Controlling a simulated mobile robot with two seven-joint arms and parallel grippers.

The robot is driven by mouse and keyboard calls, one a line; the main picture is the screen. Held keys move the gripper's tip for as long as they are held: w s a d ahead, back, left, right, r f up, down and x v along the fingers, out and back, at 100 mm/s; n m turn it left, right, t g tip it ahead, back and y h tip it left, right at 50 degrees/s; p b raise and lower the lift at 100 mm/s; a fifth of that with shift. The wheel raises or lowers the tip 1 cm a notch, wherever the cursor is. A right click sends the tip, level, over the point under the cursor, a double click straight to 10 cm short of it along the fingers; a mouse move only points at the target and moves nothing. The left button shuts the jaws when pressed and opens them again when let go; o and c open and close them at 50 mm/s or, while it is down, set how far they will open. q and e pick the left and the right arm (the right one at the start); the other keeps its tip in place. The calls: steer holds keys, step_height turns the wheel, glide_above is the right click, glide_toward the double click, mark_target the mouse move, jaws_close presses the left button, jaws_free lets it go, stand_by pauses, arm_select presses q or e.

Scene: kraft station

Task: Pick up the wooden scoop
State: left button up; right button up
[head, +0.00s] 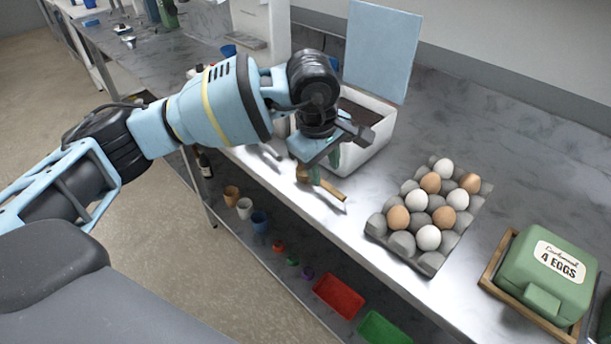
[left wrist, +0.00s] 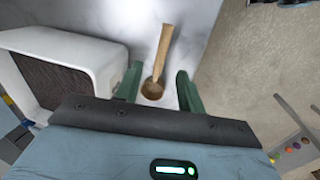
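The wooden scoop (head: 332,189) lies on the grey marble counter (head: 345,224) near its front edge, just in front of the white box. In the left wrist view the scoop (left wrist: 162,54) shows its handle pointing up and its round bowl (left wrist: 152,89) between the fingertips. My left gripper (head: 312,172) is above the scoop, pointing down. In the left wrist view my left gripper (left wrist: 158,88) is open, with a green finger on each side of the bowl and gaps between. My right gripper is in neither view.
A white box (head: 374,158) with dark contents and a raised blue lid (head: 381,45) stands just behind the scoop. An egg tray (head: 432,262) and a green egg carton (head: 545,273) are to the right. Cups and coloured trays sit on the shelf below.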

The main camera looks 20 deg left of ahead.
mark_target(327, 184)
arm_select(q)
steer(key=shift+w+d+f, duration=0.1)
steer(key=shift+w+f, duration=0.05)
steer(key=shift+f, duration=0.7)
steer(key=shift+w+d+f, duration=0.1)
steer(key=shift+w+f, duration=0.05)
steer(key=shift+f, duration=0.75)
steer(key=shift+w+f, duration=0.15)
steer(key=shift+f, duration=0.7)
steer(key=shift+c, duration=0.5)
jaws_close()
